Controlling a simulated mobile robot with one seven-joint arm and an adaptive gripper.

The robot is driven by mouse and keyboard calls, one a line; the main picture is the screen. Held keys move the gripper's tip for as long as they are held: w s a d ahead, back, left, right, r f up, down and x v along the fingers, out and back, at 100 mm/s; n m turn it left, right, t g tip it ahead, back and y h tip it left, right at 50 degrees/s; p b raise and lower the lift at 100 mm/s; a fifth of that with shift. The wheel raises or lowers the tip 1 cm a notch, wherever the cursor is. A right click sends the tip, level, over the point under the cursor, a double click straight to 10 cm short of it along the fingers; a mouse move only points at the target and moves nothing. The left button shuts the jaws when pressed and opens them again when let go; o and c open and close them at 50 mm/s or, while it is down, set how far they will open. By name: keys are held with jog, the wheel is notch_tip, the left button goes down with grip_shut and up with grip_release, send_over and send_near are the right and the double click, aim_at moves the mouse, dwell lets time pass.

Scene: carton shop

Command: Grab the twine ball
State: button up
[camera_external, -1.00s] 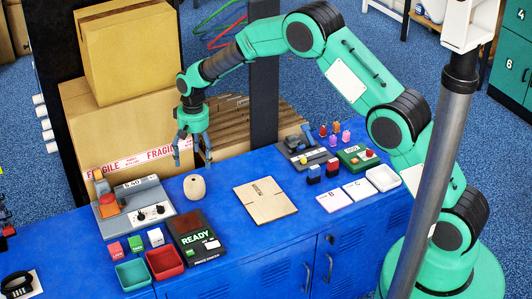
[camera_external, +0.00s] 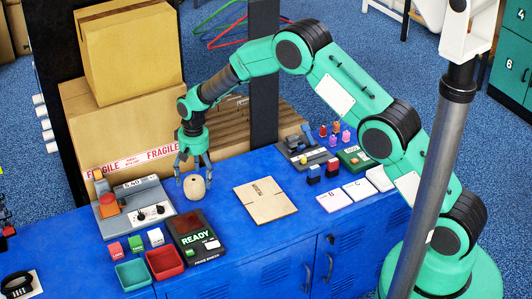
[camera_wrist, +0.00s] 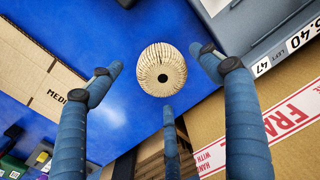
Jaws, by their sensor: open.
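The twine ball (camera_external: 195,187) is a cream, ribbed ball standing on the blue bench top. Whether any finger touches the ball I cannot tell.
A grey device with knobs (camera_external: 137,207) stands left of the ball, and a black READY unit (camera_external: 195,237) stands in front. A flat cardboard piece (camera_external: 265,200) lies to the right. Large cartons (camera_external: 120,125) rise behind. Bare blue bench top lies between ball and cardboard.

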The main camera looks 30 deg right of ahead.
jog(key=shift+f, duration=0.2)
jog(key=shift+w+a+f+b, duration=0.15)
jog(key=shift+f+b, duration=0.7)
jog(key=shift+f, duration=1.65)
jog(key=c, duration=1.3)
